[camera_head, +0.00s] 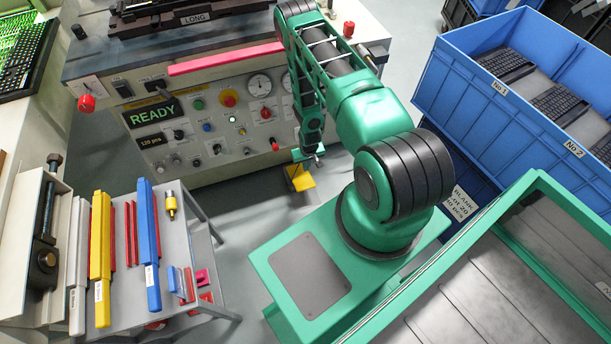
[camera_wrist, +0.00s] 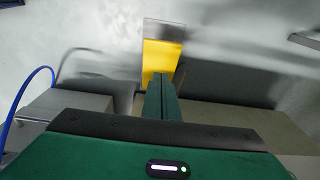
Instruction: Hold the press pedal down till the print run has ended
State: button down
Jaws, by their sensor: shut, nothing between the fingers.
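The yellow press pedal (camera_head: 300,177) is low in front of the grey press, beneath my arm in the head view. In the wrist view the pedal (camera_wrist: 161,58) lies just past my fingertips, with a grey metal end beyond it. My gripper (camera_wrist: 162,82) is shut and empty, its fingers lined up with the pedal. In the head view my gripper (camera_head: 308,156) is right above the pedal, partly hidden by the arm. I cannot tell whether the fingers touch the pedal. The press display (camera_head: 157,114) reads READY, with a 120 pcs readout (camera_head: 157,142) below.
A side table (camera_head: 180,235) with yellow, blue and grey bars stands at the left. Blue crates (camera_head: 470,100) with keyboards are at the right. A pink-red bar (camera_head: 225,59) runs along the press front. A blue cable (camera_wrist: 22,105) shows at the wrist view's left.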

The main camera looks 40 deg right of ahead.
send_over(305, 184)
jog(key=f, duration=1.1)
jog(key=shift+s+f, duration=0.3)
jog(key=shift+f, duration=0.1)
jog(key=shift+s+a+f, duration=0.1)
jog(key=shift+s+f, duration=0.1)
jog(key=shift+f, duration=0.45)
